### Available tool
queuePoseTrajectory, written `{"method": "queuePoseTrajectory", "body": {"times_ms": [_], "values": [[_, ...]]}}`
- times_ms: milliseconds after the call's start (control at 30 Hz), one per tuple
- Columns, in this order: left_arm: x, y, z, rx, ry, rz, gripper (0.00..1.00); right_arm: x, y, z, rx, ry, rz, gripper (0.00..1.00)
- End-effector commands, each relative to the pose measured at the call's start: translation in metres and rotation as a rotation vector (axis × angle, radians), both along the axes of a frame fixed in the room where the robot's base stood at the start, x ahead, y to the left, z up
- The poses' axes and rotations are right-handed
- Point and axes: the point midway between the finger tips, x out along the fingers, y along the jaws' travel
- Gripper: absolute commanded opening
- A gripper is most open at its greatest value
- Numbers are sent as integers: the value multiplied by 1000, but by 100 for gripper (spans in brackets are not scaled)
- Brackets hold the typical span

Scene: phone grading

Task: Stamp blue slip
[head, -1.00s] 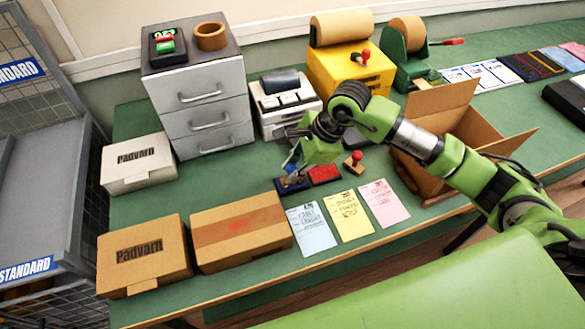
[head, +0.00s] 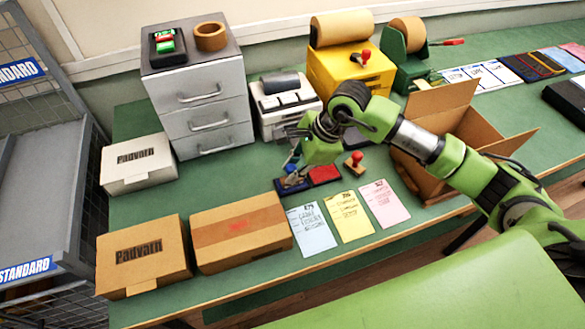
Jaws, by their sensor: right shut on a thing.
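The blue slip (head: 312,231) lies flat near the table's front edge, left of a yellow slip (head: 347,214) and a pink slip (head: 384,203). My right gripper (head: 292,165) points down behind the blue slip, shut on a blue-handled stamp (head: 291,179). The stamp is at the dark blue ink pad (head: 284,188); whether its base touches the pad cannot be told. A red ink pad (head: 325,174) sits beside it on the right. A red-handled stamp (head: 355,161) stands to the right of the pads. My left gripper is out of view.
A taped brown carton (head: 240,251) lies left of the blue slip, with a Padvarn box (head: 143,272) farther left. An open cardboard box (head: 437,165) stands under my right arm. A small printer (head: 285,121) and drawers (head: 203,135) are behind. Green table (head: 240,178) is bare left of the pads.

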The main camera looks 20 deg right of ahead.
Motion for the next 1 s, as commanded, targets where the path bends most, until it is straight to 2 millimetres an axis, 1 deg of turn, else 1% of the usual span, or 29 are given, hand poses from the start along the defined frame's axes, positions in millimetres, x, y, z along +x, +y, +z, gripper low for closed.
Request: {"method": "queuePoseTrajectory", "body": {"times_ms": [67,800,900,1000], "values": [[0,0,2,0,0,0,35,-3,-1,1,-4,9,1,5],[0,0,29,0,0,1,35,0,0,63,0,1,0,5],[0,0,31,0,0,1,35,0,0,69,-1,1,0,5],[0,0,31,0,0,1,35,0,0,70,-1,1,0,5]]}}
